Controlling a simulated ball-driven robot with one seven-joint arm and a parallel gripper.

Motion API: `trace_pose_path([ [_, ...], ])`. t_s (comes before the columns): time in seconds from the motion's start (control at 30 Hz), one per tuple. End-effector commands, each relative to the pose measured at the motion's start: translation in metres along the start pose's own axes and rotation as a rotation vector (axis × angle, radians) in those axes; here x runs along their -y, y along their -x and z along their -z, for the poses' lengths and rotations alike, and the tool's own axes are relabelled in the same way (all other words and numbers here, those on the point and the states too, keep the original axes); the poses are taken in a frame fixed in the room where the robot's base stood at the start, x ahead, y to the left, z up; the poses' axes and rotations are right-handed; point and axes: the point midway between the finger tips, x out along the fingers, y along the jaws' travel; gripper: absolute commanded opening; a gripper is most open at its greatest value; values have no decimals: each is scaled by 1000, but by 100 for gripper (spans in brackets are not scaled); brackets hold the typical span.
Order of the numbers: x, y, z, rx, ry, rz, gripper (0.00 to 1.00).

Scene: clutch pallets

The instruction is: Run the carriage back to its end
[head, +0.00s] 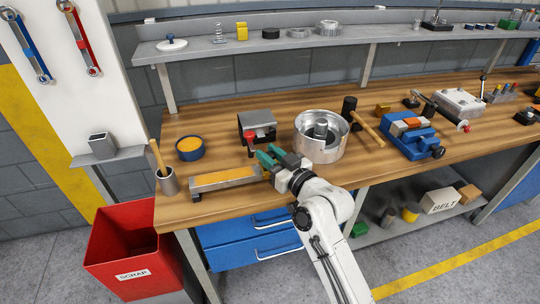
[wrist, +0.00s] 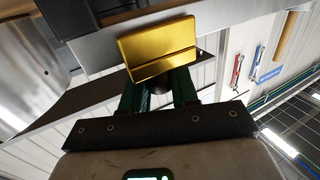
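A gold-coloured block (wrist: 160,48), which looks like the carriage, is straight ahead of my fingers in the wrist view.
A grey block with a red-knobbed lever (head: 250,136) stands just behind my gripper. A metal drum (head: 320,150) is close on the right. Bare bench (head: 210,125) shows behind.

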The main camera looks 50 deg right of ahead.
Motion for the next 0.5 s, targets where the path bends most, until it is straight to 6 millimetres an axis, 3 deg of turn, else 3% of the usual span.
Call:
trace_pose_path([
  [0.23, -4, 2, -1, 3, 3, -9, 50],
  [0.5, -3, 3, -1, 2, 2, -7, 50],
])
